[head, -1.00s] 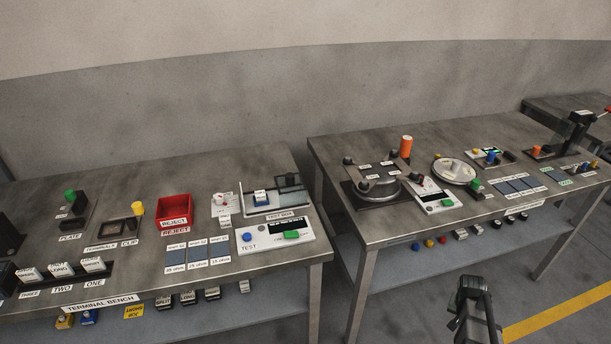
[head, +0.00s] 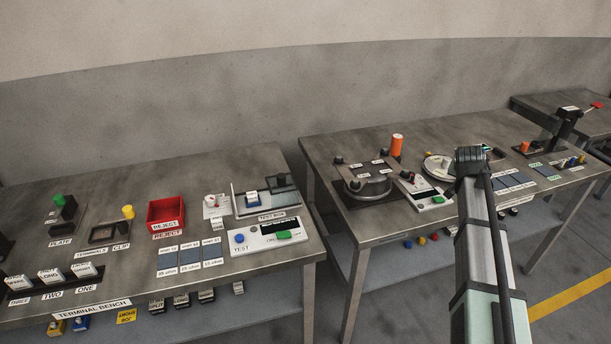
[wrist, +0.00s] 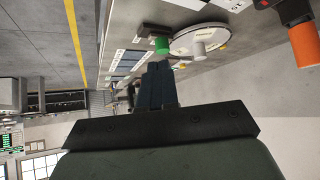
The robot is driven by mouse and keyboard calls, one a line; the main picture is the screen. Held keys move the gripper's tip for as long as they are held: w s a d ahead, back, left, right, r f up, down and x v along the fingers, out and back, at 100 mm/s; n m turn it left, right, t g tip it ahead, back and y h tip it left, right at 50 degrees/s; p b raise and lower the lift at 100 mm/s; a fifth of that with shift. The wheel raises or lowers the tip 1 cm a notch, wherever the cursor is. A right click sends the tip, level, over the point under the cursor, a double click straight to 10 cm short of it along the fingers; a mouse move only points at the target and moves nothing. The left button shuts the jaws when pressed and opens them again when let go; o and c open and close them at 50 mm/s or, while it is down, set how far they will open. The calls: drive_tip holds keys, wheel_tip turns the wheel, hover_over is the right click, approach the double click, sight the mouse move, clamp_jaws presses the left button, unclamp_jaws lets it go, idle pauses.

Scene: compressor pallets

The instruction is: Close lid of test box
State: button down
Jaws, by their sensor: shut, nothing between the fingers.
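The test box (head: 266,201) stands at the right end of the terminal bench in the head view, behind the white TEST panel (head: 265,236). It is a low pale tray with a small blue-and-white part (head: 252,197) inside. A dark see-through panel with a dark knob (head: 282,180) stands at its right end; I cannot tell how it is hinged. My arm is raised in front of the right bench, well to the right of the box. My gripper (wrist: 158,70) shows in the wrist view with its fingers together and empty. The box is not in the wrist view.
A red reject bin (head: 166,213) and blue pads (head: 190,256) lie left of the box. A gap separates the two benches. The right bench holds a round metal housing (head: 367,187), an orange cylinder (head: 397,145) and a white disc (wrist: 203,40).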

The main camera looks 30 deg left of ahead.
drive_tip(key=s+a+r+n+y, duration=0.1)
drive_tip(key=s+a+r+y, duration=0.15)
drive_tip(key=a, duration=0.95)
drive_tip(key=n+g+y, duration=0.6)
approach(286, 181)
drive_tip(key=w+d+r, duration=0.1)
drive_tip(key=d+r, duration=0.3)
drive_tip(key=d, duration=0.2)
drive_tip(key=x, duration=0.7)
drive_tip(key=s+a+x, duration=0.1)
drive_tip(key=x, duration=0.3)
drive_tip(key=shift+a+r, duration=0.15)
drive_tip(key=shift+r, duration=0.1)
drive_tip(key=shift+s+a, duration=0.2)
drive_tip(key=shift+a, duration=0.45)
drive_tip(key=shift+s, duration=0.1)
